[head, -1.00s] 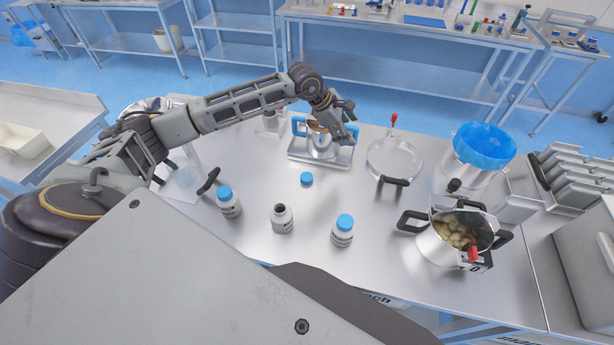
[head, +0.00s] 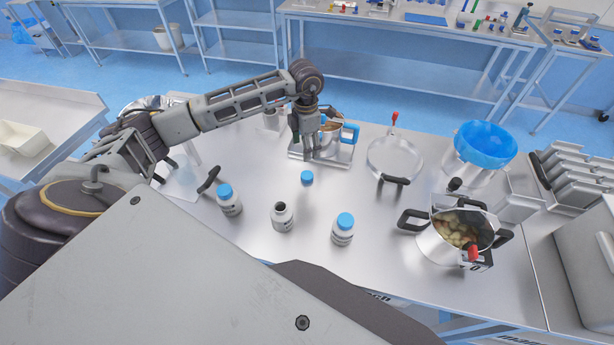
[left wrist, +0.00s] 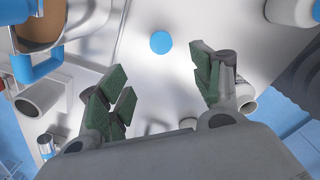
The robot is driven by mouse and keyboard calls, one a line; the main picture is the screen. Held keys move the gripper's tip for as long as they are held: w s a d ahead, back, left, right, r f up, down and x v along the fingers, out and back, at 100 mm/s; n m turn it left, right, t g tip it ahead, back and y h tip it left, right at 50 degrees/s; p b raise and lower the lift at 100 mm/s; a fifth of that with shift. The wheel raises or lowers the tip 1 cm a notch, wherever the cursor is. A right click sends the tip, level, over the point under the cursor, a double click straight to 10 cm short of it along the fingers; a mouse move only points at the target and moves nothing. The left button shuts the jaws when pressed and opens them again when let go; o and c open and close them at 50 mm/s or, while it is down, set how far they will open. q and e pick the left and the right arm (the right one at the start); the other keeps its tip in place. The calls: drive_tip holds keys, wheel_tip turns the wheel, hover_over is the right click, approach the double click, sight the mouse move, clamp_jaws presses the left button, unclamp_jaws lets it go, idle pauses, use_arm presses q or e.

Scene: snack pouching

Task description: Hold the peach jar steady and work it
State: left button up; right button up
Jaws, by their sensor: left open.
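Three white jars stand on the steel table. The left jar (head: 229,201) and right jar (head: 342,231) wear blue lids. The middle jar (head: 283,218) is open, with a dark mouth. The labels are too small to read, so I cannot tell which is the peach jar. A loose blue lid (head: 307,178) lies behind the middle jar; it also shows in the left wrist view (left wrist: 160,42). My left gripper (head: 308,155) points down just behind the loose lid, open and empty, its green-padded fingers apart (left wrist: 160,88). My right gripper is not in view.
A pot with blue handles (head: 330,136) stands on a tray close beside my left gripper.

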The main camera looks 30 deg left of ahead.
use_arm(q)
drive_tip(key=shift+n, duration=0.6)
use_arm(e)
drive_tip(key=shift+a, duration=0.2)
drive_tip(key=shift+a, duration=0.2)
